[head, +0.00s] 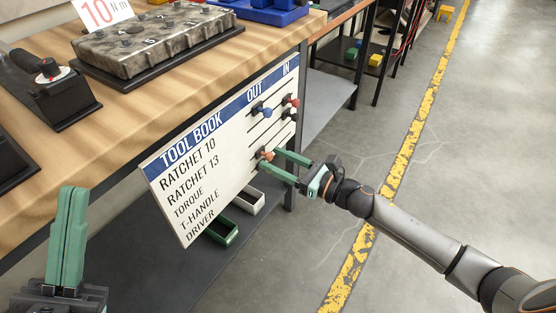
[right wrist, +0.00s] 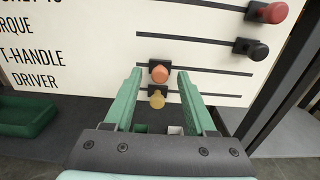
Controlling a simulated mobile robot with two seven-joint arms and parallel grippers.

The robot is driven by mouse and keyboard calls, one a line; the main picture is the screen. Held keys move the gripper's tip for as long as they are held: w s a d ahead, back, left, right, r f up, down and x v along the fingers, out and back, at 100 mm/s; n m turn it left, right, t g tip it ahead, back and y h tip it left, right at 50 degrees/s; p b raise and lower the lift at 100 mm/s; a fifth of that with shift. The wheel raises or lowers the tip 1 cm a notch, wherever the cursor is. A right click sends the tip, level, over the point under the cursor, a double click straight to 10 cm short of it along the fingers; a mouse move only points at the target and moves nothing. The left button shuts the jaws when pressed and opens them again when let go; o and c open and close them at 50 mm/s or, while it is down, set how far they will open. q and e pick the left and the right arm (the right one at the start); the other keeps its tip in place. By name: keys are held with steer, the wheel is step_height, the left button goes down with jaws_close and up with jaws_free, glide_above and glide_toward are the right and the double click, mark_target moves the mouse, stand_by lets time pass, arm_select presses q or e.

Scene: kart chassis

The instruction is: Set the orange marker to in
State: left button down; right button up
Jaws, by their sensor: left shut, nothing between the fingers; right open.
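The tool book board (head: 190,190) hangs on the bench front with OUT and IN columns and slot lines. The orange marker (head: 267,155) is at the left, OUT end of its line, in the T-handle row; it also shows in the right wrist view (right wrist: 160,73). My right gripper (head: 271,159) is open, its two green fingers on either side of the orange marker with gaps visible. A yellow marker (right wrist: 157,98) sits just below the orange one, also between the fingers in the picture. My left gripper (head: 70,192) is shut and empty, at lower left by the bench.
A red marker (right wrist: 272,12) and a black marker (right wrist: 255,50) are at the right, IN end of their lines. A blue marker (head: 265,111) is on the OUT side. A green bin (head: 221,232) and a pale bin (head: 247,201) stand below the board. The floor to the right is open.

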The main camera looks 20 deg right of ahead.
steer(key=shift+c, duration=0.2)
jaws_close()
stand_by(1.1)
